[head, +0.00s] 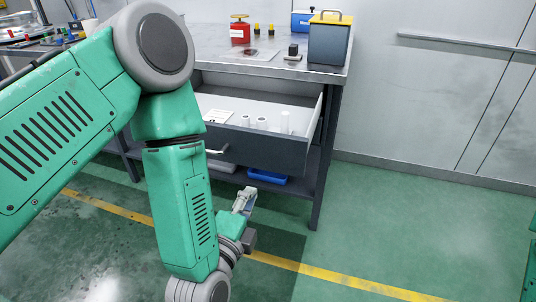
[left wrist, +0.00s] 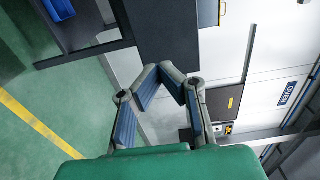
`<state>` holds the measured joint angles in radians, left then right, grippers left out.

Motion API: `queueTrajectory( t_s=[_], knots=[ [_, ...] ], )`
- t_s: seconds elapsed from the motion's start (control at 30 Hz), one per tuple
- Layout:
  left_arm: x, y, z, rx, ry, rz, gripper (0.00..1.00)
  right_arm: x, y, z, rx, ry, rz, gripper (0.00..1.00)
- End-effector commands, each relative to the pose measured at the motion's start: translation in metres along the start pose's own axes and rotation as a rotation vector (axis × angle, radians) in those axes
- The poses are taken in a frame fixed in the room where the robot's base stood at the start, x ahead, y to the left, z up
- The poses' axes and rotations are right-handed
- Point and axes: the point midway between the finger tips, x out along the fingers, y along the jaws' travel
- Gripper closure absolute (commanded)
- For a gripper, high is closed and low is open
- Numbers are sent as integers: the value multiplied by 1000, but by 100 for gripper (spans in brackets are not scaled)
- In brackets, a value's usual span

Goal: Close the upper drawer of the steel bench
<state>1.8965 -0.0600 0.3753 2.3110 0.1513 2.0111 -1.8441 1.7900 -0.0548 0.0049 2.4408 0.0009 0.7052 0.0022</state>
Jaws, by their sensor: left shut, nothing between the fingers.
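The steel bench (head: 342,78) stands at the back of the head view. Its upper drawer (head: 270,151) is pulled out, with white cylinders and a flat white item showing inside. The dark drawer front has a pale handle (head: 219,152), partly behind my left arm. My left gripper (head: 246,195) is shut and empty, below and in front of the drawer front and apart from it in the head view. In the left wrist view its fingertips (left wrist: 161,72) meet before a dark panel (left wrist: 165,30) that looks like the drawer front. My right gripper is out of view.
A dark box with a yellow top (head: 329,42), a red canister (head: 240,31) and a blue case (head: 302,21) stand on the benchtop. A blue bin (head: 267,176) sits on the lower shelf.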

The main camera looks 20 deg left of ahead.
Motion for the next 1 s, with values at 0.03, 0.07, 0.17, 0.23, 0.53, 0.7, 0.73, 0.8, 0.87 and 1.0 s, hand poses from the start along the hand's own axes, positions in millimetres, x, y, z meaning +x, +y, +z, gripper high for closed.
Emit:
queueTrajectory(
  t_s=[0.03,0.07,0.17,0.23,0.53,0.7,0.73,0.8,0.87,1.0],
  knots=[
    [3,-5,2,-2,-8,-1,100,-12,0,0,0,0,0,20],
    [5,-6,1,-2,-5,0,100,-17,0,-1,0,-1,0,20],
    [12,-6,0,-3,-4,-1,100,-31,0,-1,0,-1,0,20],
    [16,-6,0,-4,-4,-1,100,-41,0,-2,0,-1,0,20],
    [51,1,3,0,-7,-7,100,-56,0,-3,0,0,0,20],
    [84,2,3,0,-5,-5,100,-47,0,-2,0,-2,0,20],
    [89,2,3,0,-6,-4,100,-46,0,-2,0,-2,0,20],
    [98,2,2,0,-4,-4,100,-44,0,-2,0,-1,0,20],
    [105,2,2,1,-4,-3,100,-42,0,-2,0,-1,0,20],
    [114,1,2,0,-2,-2,100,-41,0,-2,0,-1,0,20]
  ],
)
